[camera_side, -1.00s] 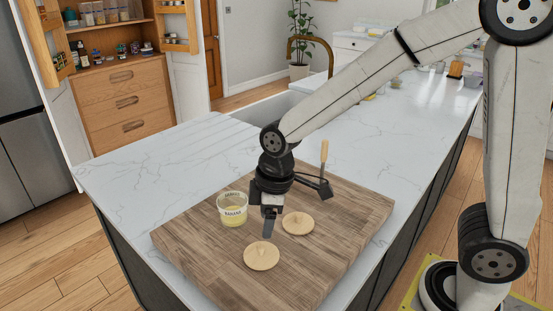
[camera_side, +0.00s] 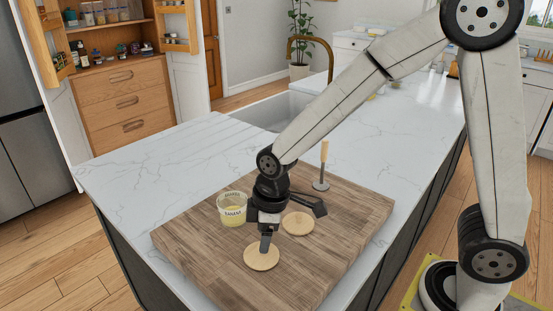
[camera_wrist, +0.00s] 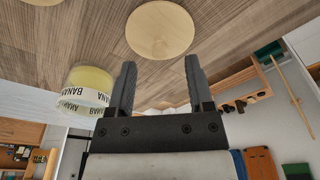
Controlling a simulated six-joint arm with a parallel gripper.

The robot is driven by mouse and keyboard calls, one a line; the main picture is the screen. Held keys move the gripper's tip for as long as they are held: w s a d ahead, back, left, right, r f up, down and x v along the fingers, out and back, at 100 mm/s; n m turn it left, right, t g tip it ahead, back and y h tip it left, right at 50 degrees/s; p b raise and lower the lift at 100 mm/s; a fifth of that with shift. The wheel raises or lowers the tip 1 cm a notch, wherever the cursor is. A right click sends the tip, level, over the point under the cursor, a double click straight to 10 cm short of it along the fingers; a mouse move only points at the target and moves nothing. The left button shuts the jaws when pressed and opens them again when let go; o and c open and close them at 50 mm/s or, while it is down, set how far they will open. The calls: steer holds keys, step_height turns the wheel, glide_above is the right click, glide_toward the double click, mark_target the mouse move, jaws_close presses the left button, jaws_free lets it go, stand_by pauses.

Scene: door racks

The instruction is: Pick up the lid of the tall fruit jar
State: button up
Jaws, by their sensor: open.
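Two round pale wooden lids lie on the wooden cutting board (camera_side: 200,262): a front lid (camera_side: 261,259) and a rear lid (camera_side: 298,222). I cannot tell which belongs to the tall fruit jar. A clear jar (camera_side: 232,210) with pale yellow contents and BANANA lettering stands open to their left; it also shows in the wrist view (camera_wrist: 88,90). My gripper (camera_side: 264,247) points down just above the front lid, its fingers overlapping that lid's far part. In the wrist view my gripper (camera_wrist: 159,76) is open and empty, with one lid (camera_wrist: 160,30) beyond its fingertips.
An upright tool with a wooden handle (camera_side: 324,151) stands on the board behind my gripper. The board lies on a white marble counter (camera_side: 150,175) with a sink (camera_side: 265,112) at the back. The board's front left is clear.

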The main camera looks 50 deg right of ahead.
mark_target(256, 260)
steer(key=shift+w+a+f, duration=0.1)
steer(key=shift+f, duration=0.8)
steer(key=shift+w+a+f, duration=0.1)
steer(key=shift+f, duration=0.75)
jaws_close()
